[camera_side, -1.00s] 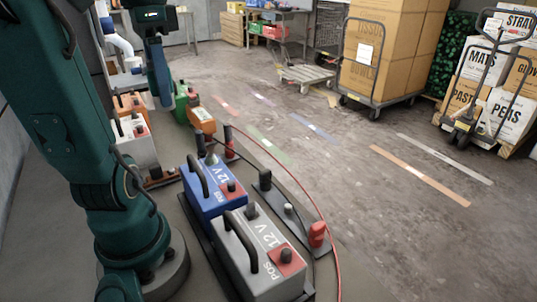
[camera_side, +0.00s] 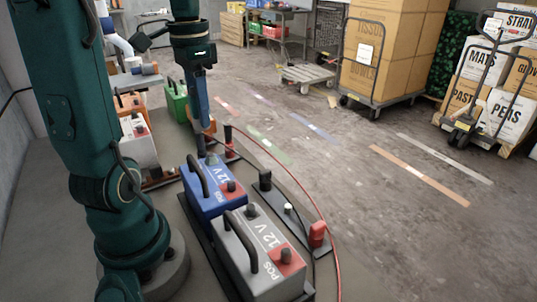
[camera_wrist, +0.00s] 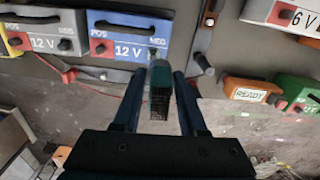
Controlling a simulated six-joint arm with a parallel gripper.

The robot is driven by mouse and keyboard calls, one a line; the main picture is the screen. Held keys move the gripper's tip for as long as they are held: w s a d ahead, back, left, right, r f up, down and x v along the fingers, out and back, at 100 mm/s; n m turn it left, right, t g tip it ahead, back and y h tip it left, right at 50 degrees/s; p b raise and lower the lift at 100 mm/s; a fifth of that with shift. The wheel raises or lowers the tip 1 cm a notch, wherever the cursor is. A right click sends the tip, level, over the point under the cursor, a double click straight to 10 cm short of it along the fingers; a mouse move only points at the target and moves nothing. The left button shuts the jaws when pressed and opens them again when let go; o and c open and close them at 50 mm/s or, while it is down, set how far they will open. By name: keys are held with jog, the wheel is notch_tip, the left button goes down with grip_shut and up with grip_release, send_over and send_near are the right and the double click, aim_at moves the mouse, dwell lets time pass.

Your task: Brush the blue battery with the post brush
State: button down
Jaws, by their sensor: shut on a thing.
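The blue battery (camera_side: 203,207) stands in the side view with a black handle, a red POS terminal patch at its near end and a dark post at its far end. In the wrist view the blue battery (camera_wrist: 126,36) is at upper middle, NEG on the right. My gripper (camera_side: 201,128) is shut on the post brush (camera_wrist: 160,92), a teal and grey piece with a dark textured end, held between both fingers. It is near the far, NEG end of the battery. The brush overlaps that post in the wrist view; I cannot tell if they touch.
A grey battery (camera_side: 258,258) stands right beside the blue one. A red cable (camera_side: 308,200) curves along the bench's right edge. Green (camera_side: 176,101) and white (camera_side: 137,148) units stand behind. A dark plate with a red-capped post (camera_side: 317,235) lies to the right.

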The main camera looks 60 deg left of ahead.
aim_at(211, 154)
jog(key=shift+w+d+f+m, duration=0.3)
jog(key=shift+d+f+m, duration=0.1)
jog(key=shift+d+f, duration=0.15)
jog(key=shift+f, duration=1.95)
jog(key=shift+f, duration=1.35)
jog(key=shift+c, duration=1.9)
grip_release()
jog(key=shift+r, duration=2.55)
